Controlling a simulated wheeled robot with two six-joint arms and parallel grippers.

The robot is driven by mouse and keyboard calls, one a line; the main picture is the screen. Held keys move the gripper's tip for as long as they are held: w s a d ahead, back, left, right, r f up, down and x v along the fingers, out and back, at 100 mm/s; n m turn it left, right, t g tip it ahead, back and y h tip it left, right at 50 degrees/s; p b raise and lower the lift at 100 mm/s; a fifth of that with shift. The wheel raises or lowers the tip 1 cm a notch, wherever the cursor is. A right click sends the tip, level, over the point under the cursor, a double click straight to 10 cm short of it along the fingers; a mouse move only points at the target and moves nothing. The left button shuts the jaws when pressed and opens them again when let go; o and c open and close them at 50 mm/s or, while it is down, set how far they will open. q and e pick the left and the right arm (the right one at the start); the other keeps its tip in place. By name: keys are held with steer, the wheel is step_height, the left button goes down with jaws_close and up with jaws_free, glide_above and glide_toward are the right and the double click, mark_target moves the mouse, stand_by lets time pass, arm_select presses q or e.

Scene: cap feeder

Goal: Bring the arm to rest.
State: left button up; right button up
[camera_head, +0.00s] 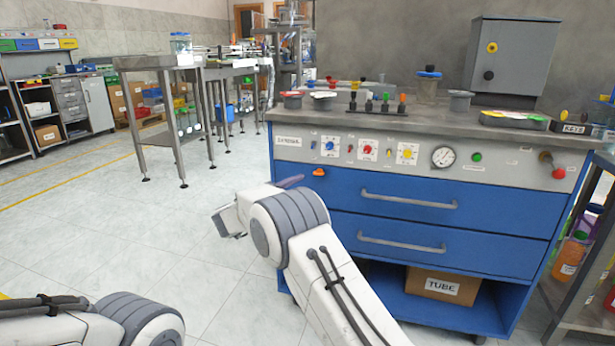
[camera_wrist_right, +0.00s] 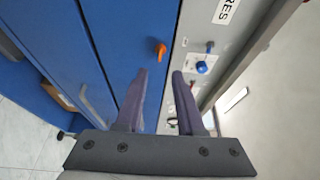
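My right arm reaches up from the lower middle of the head view. Its gripper (camera_head: 291,182) is mostly hidden behind my own wrist, with only a dark finger showing. In the right wrist view both fingers of the right gripper (camera_wrist_right: 162,76) stand apart with nothing between them. They point toward the blue and grey front of the cabinet bench (camera_head: 440,228). My left arm shows only at the bottom left corner of the head view, and its gripper is out of the picture.
An orange knob (camera_head: 319,200) sits on the bench front close to my right gripper; it also shows in the wrist view (camera_wrist_right: 160,49). Drawer handles (camera_head: 409,201) stick out. A cardboard box (camera_head: 442,287) lies on the lower shelf. The tiled floor (camera_head: 90,225) at left is clear.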

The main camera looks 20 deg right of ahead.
steer(key=shift+v, duration=1.05)
